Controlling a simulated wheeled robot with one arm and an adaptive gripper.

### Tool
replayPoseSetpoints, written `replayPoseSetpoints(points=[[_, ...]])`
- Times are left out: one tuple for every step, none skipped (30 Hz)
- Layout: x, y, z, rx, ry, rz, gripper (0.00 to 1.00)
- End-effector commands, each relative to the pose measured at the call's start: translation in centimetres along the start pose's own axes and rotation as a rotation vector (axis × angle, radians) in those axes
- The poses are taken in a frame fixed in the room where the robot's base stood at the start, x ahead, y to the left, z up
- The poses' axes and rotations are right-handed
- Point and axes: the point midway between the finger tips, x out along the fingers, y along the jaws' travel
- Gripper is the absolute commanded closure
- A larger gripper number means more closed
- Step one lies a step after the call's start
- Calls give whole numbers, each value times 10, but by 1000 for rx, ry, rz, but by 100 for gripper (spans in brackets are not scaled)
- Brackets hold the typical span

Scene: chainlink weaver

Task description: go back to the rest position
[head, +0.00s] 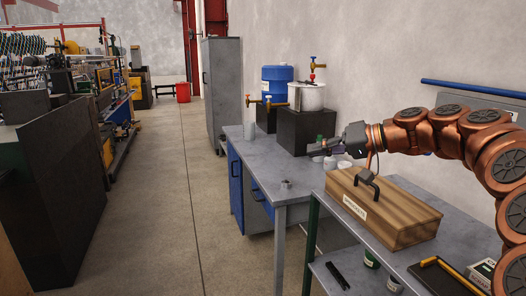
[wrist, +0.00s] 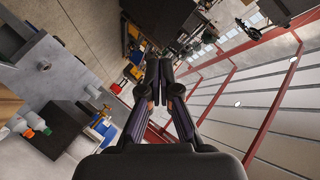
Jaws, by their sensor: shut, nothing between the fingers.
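My copper-coloured arm reaches in from the right side of the head view. My gripper (head: 322,149) is held in the air above the far end of the wooden box, in front of the black stand. In the wrist view my gripper (wrist: 158,68) has its dark fingers together at the tips, with nothing between them. The wrist view is tilted, with the benches at left and the wall and red beams at right.
A wooden box (head: 405,218) with a black handle sits on the near bench below my arm. A grey worktable (head: 262,160) holds a black stand (head: 305,130), a blue drum (head: 277,80) and a steel pot (head: 307,97). The aisle floor (head: 165,215) is clear.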

Motion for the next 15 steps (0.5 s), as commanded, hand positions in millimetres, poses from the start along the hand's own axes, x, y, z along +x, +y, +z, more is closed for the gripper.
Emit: replayPoseSetpoints(points=[[7,-13,17,10,-47,13,100],[11,-17,27,16,-74,25,100],[16,-23,41,24,-108,41,100],[19,-27,53,31,-135,54,100],[21,-31,63,36,-160,67,100],[24,-35,78,44,-193,88,100],[27,-37,90,50,-220,103,100],[28,-40,102,56,-245,120,100],[29,-44,116,62,-275,143,100],[30,-45,128,67,-299,162,100],[30,-46,140,75,-325,181,100],[30,-48,156,80,-355,208,100],[29,-49,167,85,-376,228,100],[28,-50,179,90,-398,250,100],[26,-50,195,98,-429,279,100]])
